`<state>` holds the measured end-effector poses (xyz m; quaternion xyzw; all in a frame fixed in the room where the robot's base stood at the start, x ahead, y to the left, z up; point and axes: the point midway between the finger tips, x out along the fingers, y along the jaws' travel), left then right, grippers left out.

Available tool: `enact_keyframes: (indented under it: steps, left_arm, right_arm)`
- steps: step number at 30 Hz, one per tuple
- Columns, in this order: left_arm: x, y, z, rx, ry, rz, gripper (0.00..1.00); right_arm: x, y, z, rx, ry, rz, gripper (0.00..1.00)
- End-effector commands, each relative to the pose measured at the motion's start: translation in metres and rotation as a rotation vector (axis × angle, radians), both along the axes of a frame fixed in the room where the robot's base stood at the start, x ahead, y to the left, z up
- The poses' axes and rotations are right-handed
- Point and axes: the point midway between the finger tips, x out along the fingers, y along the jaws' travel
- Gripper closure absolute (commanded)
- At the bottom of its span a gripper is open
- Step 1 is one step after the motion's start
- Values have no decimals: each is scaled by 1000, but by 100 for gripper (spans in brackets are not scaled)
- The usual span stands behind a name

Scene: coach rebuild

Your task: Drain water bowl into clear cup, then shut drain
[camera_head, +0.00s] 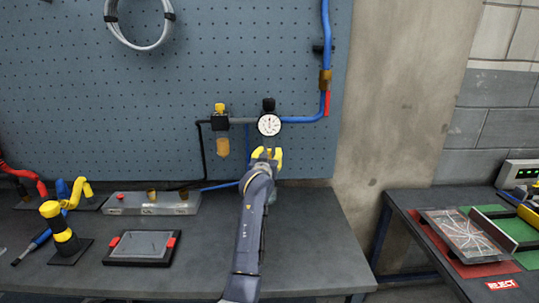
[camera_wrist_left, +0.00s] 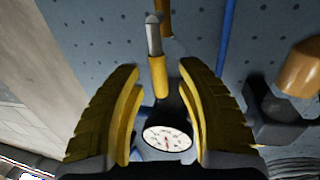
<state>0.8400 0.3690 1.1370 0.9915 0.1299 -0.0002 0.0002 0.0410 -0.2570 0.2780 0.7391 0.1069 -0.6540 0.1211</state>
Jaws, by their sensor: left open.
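The amber water bowl (camera_head: 223,147) hangs under a black filter body (camera_head: 220,121) on the pegboard; it also shows at the right of the left wrist view (camera_wrist_left: 300,68). My left gripper (camera_head: 267,153) is open, with yellow fingers, just below the round gauge (camera_head: 269,124) and to the right of the bowl. In the left wrist view the open fingers (camera_wrist_left: 158,68) are on either side of a yellow and grey rod, with the gauge (camera_wrist_left: 167,138) behind. The bowl's drain is too small to make out. I cannot pick out a clear cup. My right gripper is not in view.
A blue pipe (camera_head: 325,50) with a red handle (camera_head: 327,104) runs down the pegboard. A grey tray (camera_head: 128,204), a dark framed pad (camera_head: 142,248) and a yellow-black post (camera_head: 60,232) stand at the left of the bench. The bench right of my arm is clear.

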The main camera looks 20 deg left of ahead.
Motion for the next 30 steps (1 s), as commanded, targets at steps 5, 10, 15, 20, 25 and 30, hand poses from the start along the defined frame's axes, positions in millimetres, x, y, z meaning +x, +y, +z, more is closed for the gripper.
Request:
enact_keyframes:
  steps: [5,10,15,20,25,30]
  left_arm:
    - [4,1,0,0,0,0,63]
    - [5,2,0,0,0,0,63]
    - [5,1,0,0,0,0,66]
    - [5,1,0,0,0,0,85]
    - [5,1,0,0,0,0,100]
    - [5,1,0,0,0,0,100]
  right_arm:
    - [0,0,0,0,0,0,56]
    - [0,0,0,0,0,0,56]
    - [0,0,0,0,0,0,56]
    - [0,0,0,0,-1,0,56]
    - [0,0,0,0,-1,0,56]
    - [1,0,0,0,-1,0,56]
